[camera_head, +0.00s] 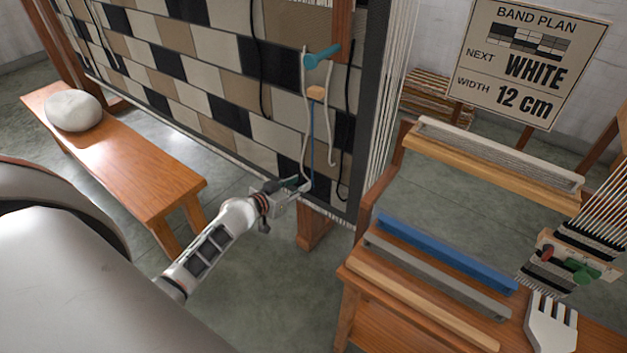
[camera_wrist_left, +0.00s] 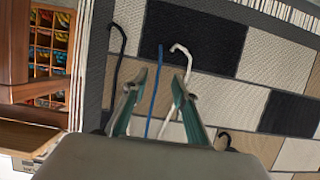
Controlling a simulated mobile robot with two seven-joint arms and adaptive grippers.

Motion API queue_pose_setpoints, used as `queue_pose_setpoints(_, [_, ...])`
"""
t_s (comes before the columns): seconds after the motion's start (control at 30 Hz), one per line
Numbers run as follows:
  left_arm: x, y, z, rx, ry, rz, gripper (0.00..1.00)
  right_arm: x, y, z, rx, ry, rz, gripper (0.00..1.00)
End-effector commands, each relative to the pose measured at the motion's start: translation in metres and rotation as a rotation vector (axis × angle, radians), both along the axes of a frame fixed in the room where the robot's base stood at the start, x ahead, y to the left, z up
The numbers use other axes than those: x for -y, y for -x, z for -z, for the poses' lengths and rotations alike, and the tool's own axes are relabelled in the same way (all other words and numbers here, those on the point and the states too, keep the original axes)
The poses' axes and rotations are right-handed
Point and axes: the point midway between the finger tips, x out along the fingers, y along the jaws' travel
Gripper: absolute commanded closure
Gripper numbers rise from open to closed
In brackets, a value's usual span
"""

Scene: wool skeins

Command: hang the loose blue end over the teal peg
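The teal peg (camera_head: 322,57) sticks out from the upright at the woven panel's upper right, with a white cord (camera_head: 305,105) hanging by it. A thin blue strand (camera_head: 313,135) hangs below a small wooden block under the peg. My left gripper (camera_head: 303,184) is low in front of the panel, at the strand's lower part. In the left wrist view its fingers (camera_wrist_left: 161,78) are apart, with the blue strand (camera_wrist_left: 154,95) running between them and touching neither visibly. A white cord (camera_wrist_left: 184,62) curves beside the right finger. My right gripper is not in view.
Dark cords (camera_head: 262,75) also hang on the woven panel (camera_head: 205,85). A bench (camera_head: 130,160) with a pale round stone (camera_head: 73,110) stands left. At right, a wooden stand holds a blue bar (camera_head: 445,250) and a white fork-like comb (camera_head: 550,322). A sign (camera_head: 530,60) is behind.

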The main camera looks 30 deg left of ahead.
Motion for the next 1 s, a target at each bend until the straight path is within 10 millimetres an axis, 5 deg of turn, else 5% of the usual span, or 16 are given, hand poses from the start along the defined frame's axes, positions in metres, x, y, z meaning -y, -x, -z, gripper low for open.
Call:
queue_pose_setpoints(0.5, [0.005,-0.053,0.023,-0.004,-0.002,0.002,0.72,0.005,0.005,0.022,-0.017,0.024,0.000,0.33])
queue_pose_setpoints(0.9, [0.005,-0.058,0.021,-0.001,0.000,0.001,0.72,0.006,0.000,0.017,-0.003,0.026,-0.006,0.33])
queue_pose_setpoints(1.0, [0.005,-0.058,0.021,-0.001,0.000,0.001,0.84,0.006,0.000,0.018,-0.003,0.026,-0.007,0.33])
